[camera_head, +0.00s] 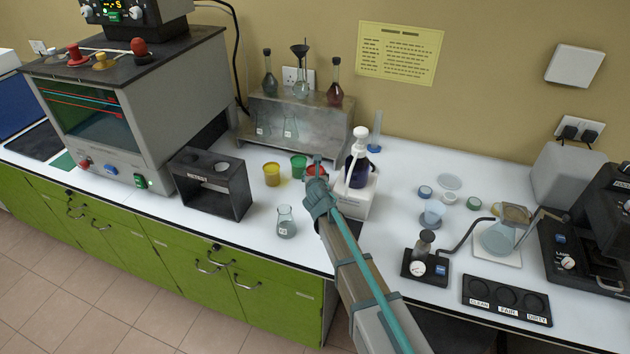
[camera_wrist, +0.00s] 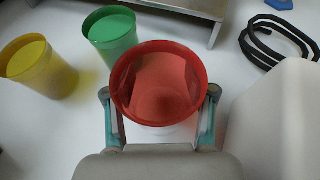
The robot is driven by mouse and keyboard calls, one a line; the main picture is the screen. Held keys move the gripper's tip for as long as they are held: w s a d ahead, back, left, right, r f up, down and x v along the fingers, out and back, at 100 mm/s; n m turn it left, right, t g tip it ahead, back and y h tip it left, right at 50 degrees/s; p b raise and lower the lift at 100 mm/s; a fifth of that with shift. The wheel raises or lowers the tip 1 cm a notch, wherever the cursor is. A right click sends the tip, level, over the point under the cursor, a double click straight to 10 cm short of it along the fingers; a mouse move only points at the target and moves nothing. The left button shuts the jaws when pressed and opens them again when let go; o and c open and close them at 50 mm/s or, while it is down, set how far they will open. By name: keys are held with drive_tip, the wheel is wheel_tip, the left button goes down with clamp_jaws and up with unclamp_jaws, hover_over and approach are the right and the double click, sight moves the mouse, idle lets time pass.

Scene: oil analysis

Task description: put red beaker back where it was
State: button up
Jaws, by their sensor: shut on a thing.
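The red beaker (camera_wrist: 158,88) sits between the two fingers of my gripper (camera_wrist: 160,110) in the wrist view, with a finger against each side. Its inside looks empty. In the head view the red beaker (camera_head: 316,171) is partly hidden behind my gripper (camera_head: 318,182). It is upright at the right end of a row with the green beaker (camera_head: 299,165) and the yellow beaker (camera_head: 272,176). I cannot tell whether its base touches the counter.
A white box (camera_head: 358,195) with a dark bottle stands close to the right of my gripper. A metal shelf (camera_head: 265,105) with flasks is behind the beakers. A small flask (camera_head: 286,222) stands in front, and a black press frame (camera_head: 210,190) is to the left.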

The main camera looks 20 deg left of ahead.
drive_tip(key=shift+f, duration=1.1)
drive_tip(key=shift+f, duration=0.1)
drive_tip(key=shift+f, duration=0.1)
drive_tip(key=o, duration=1.3)
drive_tip(key=shift+r, duration=0.25)
drive_tip(key=shift+s+d, duration=0.15)
drive_tip(key=shift+s, duration=0.15)
drive_tip(key=shift+b+v, duration=0.55)
drive_tip(key=shift+v, duration=1.1)
